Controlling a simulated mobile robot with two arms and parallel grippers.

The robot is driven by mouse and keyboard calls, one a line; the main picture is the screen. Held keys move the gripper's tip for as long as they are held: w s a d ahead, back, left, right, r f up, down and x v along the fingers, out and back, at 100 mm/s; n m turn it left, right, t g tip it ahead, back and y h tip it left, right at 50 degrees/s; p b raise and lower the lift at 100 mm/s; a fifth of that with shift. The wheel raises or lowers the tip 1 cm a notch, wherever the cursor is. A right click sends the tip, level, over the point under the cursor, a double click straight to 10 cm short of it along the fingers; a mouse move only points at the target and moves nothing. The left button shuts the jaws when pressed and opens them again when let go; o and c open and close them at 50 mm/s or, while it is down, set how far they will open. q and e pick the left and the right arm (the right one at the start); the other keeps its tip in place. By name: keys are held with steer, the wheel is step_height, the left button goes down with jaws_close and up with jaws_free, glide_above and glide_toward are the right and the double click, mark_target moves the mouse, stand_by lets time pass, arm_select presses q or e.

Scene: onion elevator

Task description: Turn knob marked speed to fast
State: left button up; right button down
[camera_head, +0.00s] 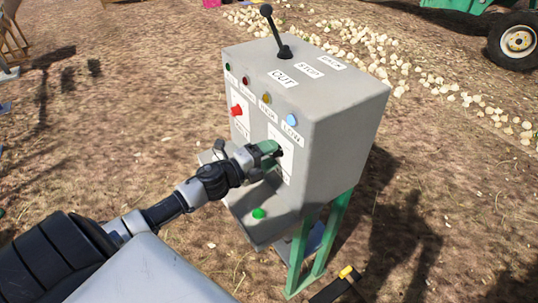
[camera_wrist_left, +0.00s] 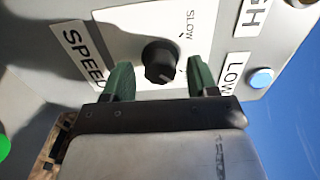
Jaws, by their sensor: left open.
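The speed knob (camera_wrist_left: 162,60) is a black round knob on a white plate with the label SPEED (camera_wrist_left: 84,54) beside it. The word SLOW (camera_wrist_left: 184,24) is printed near it; no word FAST is readable. In the head view the knob is mostly hidden by my left gripper (camera_head: 272,150), at the front of the grey control box (camera_head: 345,125). In the left wrist view my left gripper (camera_wrist_left: 160,75) is open, with one green finger on each side of the knob and visible gaps between. My right gripper is not in view.
The box stands on green legs (camera_head: 336,225). A lever (camera_head: 275,32) rises from its top. A red knob (camera_head: 237,110) is left of my gripper, and a green button (camera_head: 259,213) sits on the ledge below. A yellow-and-black object (camera_head: 349,273) is at the bottom.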

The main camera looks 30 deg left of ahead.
arm_select(q)
steer(key=shift+s+a, duration=0.15)
steer(key=shift+s, duration=0.15)
steer(key=b+v, duration=0.2)
steer(key=v, duration=0.8)
steer(key=shift+b, duration=0.4)
steer(key=shift+s, duration=0.1)
